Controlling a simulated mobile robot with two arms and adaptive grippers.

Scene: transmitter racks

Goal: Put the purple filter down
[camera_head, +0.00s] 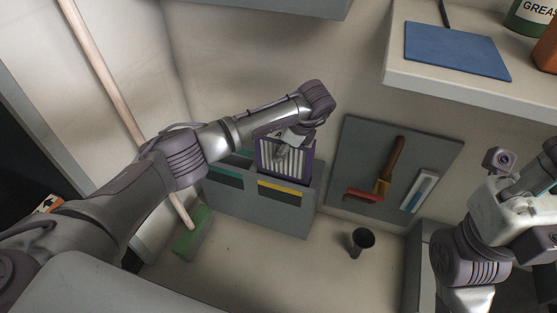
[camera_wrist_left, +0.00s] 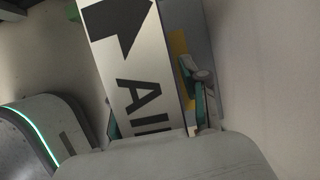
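The purple filter (camera_head: 296,165), with a purple frame and white pleats, is upright at the grey rack (camera_head: 262,213), behind the yellow-labelled front. I cannot tell how deep it sits in the slot. My left gripper (camera_head: 283,153) is on the filter from above. In the left wrist view the filter's pale edge (camera_wrist_left: 142,70), with a black arrow and lettering, fills the space between the fingers of my left gripper (camera_wrist_left: 155,112), which seem shut on it. My right arm is at the right edge of the head view; its gripper (camera_head: 534,180) shows only partly, its fingers unclear.
The rack's other front part has a teal label (camera_head: 224,176). A dark cup (camera_head: 361,241) stands below. A broom (camera_head: 104,72) leans at left. A shelf (camera_head: 450,88) with a blue mat is upper right.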

